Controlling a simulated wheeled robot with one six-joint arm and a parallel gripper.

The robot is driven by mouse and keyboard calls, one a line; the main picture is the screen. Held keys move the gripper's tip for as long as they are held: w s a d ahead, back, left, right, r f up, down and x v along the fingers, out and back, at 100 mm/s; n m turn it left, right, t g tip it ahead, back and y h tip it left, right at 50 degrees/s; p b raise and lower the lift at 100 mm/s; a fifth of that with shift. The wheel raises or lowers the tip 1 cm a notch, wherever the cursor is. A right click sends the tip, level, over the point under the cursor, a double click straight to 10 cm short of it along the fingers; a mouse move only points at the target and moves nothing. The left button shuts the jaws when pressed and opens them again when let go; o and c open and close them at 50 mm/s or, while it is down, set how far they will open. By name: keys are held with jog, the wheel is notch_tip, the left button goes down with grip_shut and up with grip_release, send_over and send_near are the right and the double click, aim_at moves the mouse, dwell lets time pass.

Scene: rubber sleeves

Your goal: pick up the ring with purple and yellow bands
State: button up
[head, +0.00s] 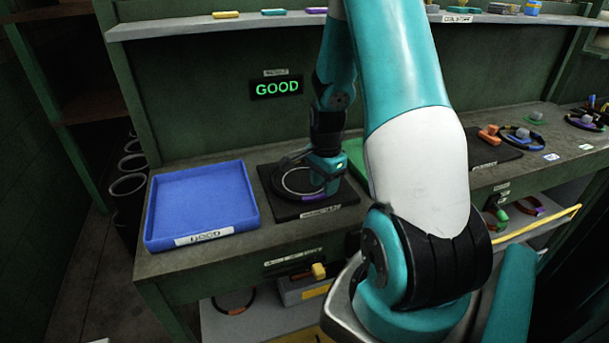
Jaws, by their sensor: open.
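A dark ring (279,187) lies on a black mat (335,198) on the bench, with a paler ring shape inside it. A purple band (313,197) shows on its front edge; I cannot make out a yellow band on it. My gripper (325,183) is open at the right side of this ring, low over the mat. My gripper hides that part of the ring, and I cannot tell whether the fingers touch it.
A blue tray (205,237) labelled GOOD stands empty left of the mat. A lit GOOD sign (276,87) is on the back wall. More rings (518,136) lie at the right of the bench. A shelf (240,27) runs above.

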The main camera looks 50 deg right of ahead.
jog(key=shift+f, duration=1.45)
jog(key=shift+c, duration=0.4)
grip_shut()
jog(key=shift+r, duration=0.1)
